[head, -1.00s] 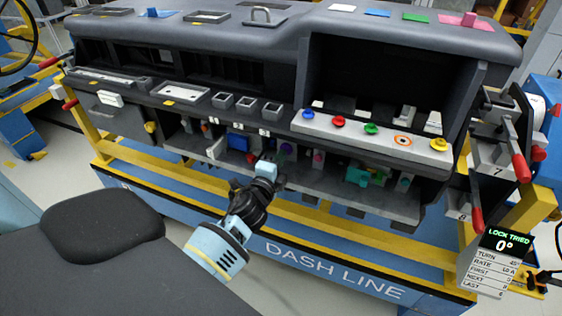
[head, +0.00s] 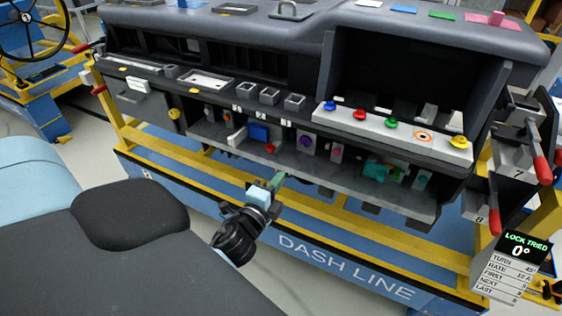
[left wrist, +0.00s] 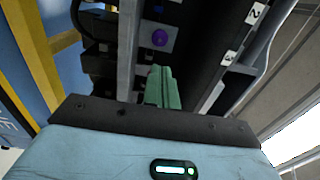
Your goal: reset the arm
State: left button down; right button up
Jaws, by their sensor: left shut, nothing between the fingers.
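My left gripper (head: 279,180) is in front of the lower open shelf (head: 330,188) of the dashboard module (head: 300,70). Its green fingers are shut together with nothing between them, and they also show in the left wrist view (left wrist: 163,88). In the head view the fingertips are close to the shelf's front edge; whether they touch it I cannot tell. A purple round knob (head: 306,141) is on the shelf's back wall beyond the fingers, and it shows in the left wrist view (left wrist: 160,38). My right gripper is not in view.
A white panel (head: 370,124) with coloured buttons juts out above the shelf at right. Yellow rails (head: 330,222) run below it. Levers with red handles (head: 541,168) and a "LOCK TRIED 0°" display (head: 522,246) stand at right.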

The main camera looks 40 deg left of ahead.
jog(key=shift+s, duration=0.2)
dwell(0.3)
